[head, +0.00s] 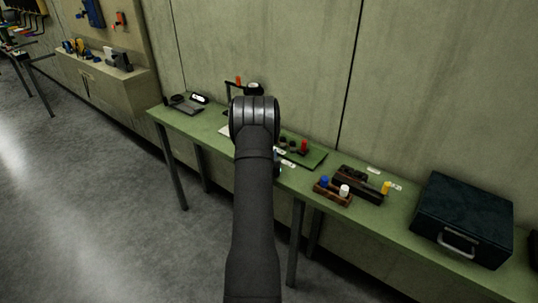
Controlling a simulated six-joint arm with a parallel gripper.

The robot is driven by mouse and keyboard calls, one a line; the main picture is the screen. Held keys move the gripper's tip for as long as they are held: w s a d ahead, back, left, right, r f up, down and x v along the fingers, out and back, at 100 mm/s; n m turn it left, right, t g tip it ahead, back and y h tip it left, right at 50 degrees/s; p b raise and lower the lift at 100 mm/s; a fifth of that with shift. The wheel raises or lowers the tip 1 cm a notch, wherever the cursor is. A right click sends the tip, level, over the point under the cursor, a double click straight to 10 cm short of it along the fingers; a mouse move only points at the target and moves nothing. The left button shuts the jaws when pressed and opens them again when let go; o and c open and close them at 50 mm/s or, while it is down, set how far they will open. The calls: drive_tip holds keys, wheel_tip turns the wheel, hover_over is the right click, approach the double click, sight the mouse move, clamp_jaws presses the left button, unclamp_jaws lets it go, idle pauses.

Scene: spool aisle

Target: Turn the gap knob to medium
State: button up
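My arm rises through the middle of the head view and hides part of the table behind it. My gripper itself does not show; it is hidden behind my arm or out of the picture. A flat green board (317,159) lies on the table just right of my arm. Small dark round parts (292,145) and a red upright piece (304,146) stand on it. I cannot tell which part is the gap knob or read any setting. Small white labels (288,163) lie at the board's front edge.
The long green table (400,222) stands against the wall. A wooden holder (332,191) with blue and white pieces, a dark block (359,187) and a yellow piece (386,188) are to the right. A dark case (462,217) stands farther right. A scale-like device (187,104) is at left.

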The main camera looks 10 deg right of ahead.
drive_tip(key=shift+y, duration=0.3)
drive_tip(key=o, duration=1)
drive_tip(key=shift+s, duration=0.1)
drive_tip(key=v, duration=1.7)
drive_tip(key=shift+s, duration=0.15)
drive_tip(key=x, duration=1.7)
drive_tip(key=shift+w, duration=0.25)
